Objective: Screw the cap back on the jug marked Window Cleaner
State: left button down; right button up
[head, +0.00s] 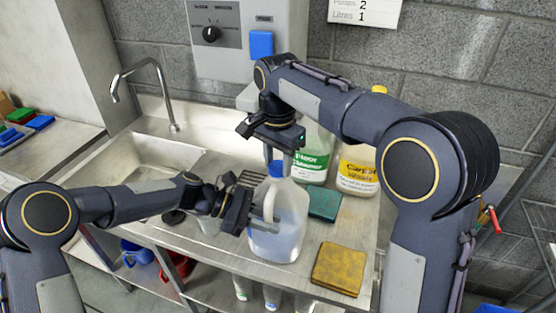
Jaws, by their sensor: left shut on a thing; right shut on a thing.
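A translucent jug (281,232) with pale blue liquid stands upright on the steel counter near its front edge. Its label is not visible from here. My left gripper (262,212) is shut on the jug at its upper side, by the handle. A blue cap (277,168) is at the jug's mouth. My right gripper (279,155) points down from above and is shut on the cap. I cannot tell whether the cap is seated on the neck.
A jug with a green label (313,160) and a yellow-capped jug (358,170) stand behind. A green pad (324,205) and a yellow pad (339,268) lie to the right. A sink (158,163) with a tap (160,85) is at left.

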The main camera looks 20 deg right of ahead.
jog(key=m, duration=0.5)
jog(key=shift+m, duration=0.4)
jog(key=m, duration=1.7)
jog(key=o, duration=0.9)
jog(key=shift+r, duration=0.1)
